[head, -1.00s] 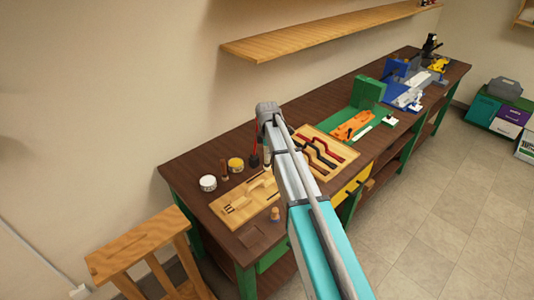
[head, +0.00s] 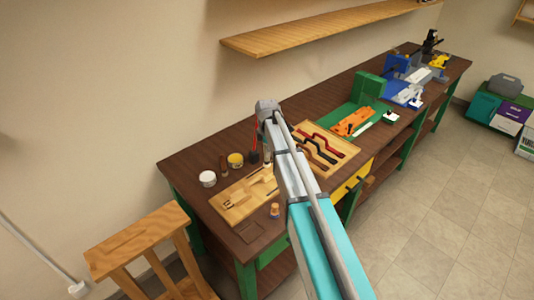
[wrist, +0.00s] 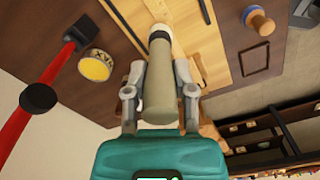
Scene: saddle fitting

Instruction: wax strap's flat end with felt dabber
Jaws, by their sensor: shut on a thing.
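My gripper (wrist: 158,98) is shut around an olive-grey cylindrical handle with a pale tip, which looks like the felt dabber (wrist: 160,85). In the wrist view its tip points at the light wooden board (wrist: 200,45); I cannot tell whether it touches. The board also shows in the head view (head: 236,207), near the front left of the bench, with small light pieces on it. The wax tin (wrist: 96,66) has a yellow label and stands beside the board; it also shows in the head view (head: 235,160). I cannot make out the strap's flat end.
A white-topped tin (head: 207,179) stands at the bench's left. A blue-and-wood knob (wrist: 259,21) stands right of the board. A second board (head: 322,152) holds red and black tools. A wooden stool (head: 140,240) stands left.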

